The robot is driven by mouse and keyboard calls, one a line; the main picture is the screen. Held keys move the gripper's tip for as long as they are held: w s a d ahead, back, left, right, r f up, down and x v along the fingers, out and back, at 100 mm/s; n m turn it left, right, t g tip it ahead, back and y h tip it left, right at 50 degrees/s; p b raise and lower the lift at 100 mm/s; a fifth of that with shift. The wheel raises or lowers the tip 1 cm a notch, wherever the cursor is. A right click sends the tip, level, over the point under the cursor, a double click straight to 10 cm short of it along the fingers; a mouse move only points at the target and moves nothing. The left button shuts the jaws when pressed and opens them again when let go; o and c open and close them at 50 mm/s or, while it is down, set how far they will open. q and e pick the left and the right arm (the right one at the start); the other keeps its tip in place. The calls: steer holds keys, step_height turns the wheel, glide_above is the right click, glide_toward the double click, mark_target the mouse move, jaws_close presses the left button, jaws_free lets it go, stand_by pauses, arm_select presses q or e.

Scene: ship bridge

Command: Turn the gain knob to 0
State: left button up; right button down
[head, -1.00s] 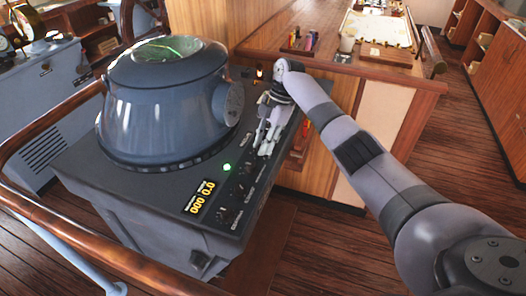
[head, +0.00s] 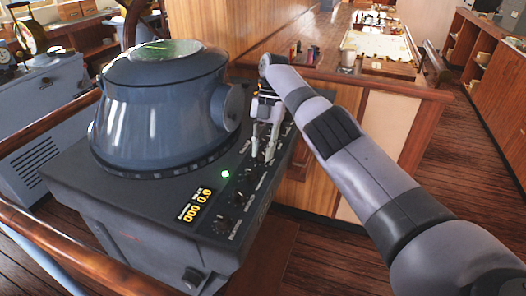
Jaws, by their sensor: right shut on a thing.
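The radar console has a dark sloping panel (head: 140,190) with a row of small black knobs along its right side. My right gripper (head: 262,157) points down at this row and is shut on one knob, which its fingers mostly hide. The label beside that knob is too small to read, so I cannot confirm from print that it is the gain knob, nor see its pointer. Other knobs show nearer the front: one front knob (head: 222,225) and one behind it (head: 239,198). My left gripper is out of view.
The blue-grey radar hood (head: 160,115) rises just left of my right gripper. A green light (head: 225,174) and a yellow display (head: 197,205) are on the panel. A wooden rail (head: 80,255) runs in front. A chart table (head: 375,68) stands behind.

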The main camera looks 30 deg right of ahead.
steer(key=shift+w+r, duration=0.1)
stand_by(0.3)
steer(key=c, duration=1.4)
jaws_free()
steer(key=shift+o, duration=0.2)
